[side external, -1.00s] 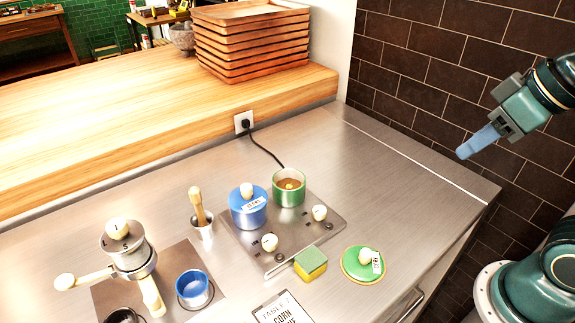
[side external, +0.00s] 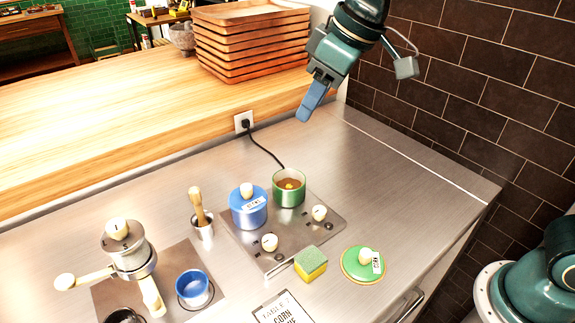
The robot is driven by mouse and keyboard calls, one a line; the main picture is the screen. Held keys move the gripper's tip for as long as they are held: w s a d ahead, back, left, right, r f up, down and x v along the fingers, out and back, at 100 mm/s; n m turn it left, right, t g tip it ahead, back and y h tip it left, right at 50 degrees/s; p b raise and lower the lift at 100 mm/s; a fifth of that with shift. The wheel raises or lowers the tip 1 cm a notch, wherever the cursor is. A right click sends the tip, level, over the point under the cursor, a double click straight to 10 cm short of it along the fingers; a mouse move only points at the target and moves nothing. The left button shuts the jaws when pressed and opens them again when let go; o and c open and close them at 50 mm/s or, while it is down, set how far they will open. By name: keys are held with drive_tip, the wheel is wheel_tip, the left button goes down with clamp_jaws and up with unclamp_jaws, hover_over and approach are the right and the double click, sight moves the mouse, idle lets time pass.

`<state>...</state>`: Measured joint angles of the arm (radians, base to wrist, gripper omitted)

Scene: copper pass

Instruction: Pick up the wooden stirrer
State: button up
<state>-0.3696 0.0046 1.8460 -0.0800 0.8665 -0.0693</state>
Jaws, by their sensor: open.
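The wooden stirrer (side external: 198,205) stands tilted in a small metal cup (side external: 204,232), left of the blue lidded pot, with its thick handle upward. My gripper (side external: 307,113) is high above the back part of the steel counter, right of and well above the stirrer. It is open and holds nothing that I can see. Its fingers point down and to the left; from this side they overlap, so the gap between them is hidden.
A blue lidded pot (side external: 248,211) and a green open pot (side external: 289,190) stand on the hob plate (side external: 297,238). A sponge (side external: 310,263), green lid (side external: 363,264), grinder (side external: 128,252) and blue cup (side external: 194,288) are nearby. Stacked trays (side external: 250,45) stand behind. The counter's right side is clear.

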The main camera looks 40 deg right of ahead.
sight(193, 203)
drive_tip(key=w+a+f+n+g+y, duration=0.1)
drive_tip(key=w+a+f+n, duration=0.15)
drive_tip(key=a, duration=0.55)
drive_tip(key=w+a+f+n, duration=0.1)
drive_tip(key=w+a+f, duration=0.3)
drive_tip(key=a, duration=0.3)
drive_tip(key=shift+x, duration=4.25)
drive_tip(key=shift+a, duration=0.15)
drive_tip(key=shift+x, duration=2.55)
drive_tip(key=shift+r, duration=0.1)
drive_tip(key=shift+c, duration=0.2)
clamp_jaws()
